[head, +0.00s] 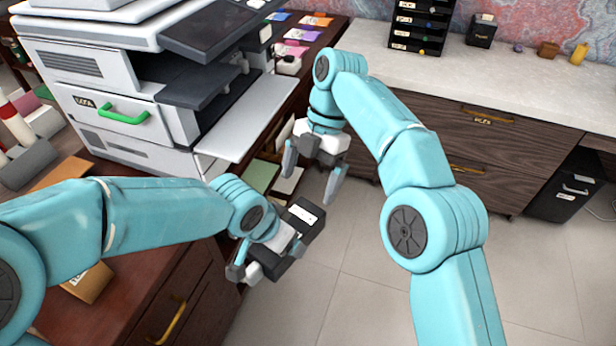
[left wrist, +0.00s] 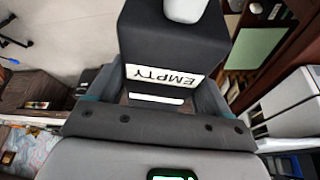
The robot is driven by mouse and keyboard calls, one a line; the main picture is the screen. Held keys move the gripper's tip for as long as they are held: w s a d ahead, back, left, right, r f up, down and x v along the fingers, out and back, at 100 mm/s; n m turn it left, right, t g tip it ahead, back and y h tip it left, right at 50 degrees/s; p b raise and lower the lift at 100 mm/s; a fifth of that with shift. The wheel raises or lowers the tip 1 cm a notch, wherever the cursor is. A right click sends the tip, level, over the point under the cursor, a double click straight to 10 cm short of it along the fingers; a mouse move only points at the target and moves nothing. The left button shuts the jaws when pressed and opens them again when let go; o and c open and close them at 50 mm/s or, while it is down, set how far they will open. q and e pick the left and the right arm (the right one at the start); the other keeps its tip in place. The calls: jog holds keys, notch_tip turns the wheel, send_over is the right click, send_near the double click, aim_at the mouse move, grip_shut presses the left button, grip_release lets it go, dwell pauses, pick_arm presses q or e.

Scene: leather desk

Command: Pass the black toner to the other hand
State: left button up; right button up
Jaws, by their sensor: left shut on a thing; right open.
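The black toner (head: 306,222) is a dark block with a white label, held by my left gripper (head: 284,246) in front of the desk's edge. In the left wrist view the toner (left wrist: 172,40) fills the upper middle, between the fingers, and its label reads "EMPTY". My left gripper is shut on it. My right gripper (head: 312,182) is open and empty, pointing down just above and behind the toner in the head view. The right gripper is apart from the toner.
A large white printer (head: 130,90) with an open tray (head: 243,130) stands on the reddish-brown desk at left. A pale counter (head: 470,78) with dark drawers is at the back right. The tiled floor (head: 350,290) between is clear.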

aim_at(298, 217)
jog(key=shift+s+a+r+n, duration=0.15)
jog(key=shift+s+n, duration=0.15)
pick_arm(q)
jog(key=shift+d, duration=0.1)
pick_arm(e)
jog(key=shift+s, duration=0.15)
jog(key=x, duration=1.1)
jog(key=shift+s+f, duration=0.1)
jog(key=shift+f, duration=0.25)
jog(key=shift+a, duration=0.1)
jog(key=c, duration=1.2)
pick_arm(q)
jog(key=o, duration=1.2)
jog(key=shift+r, duration=0.15)
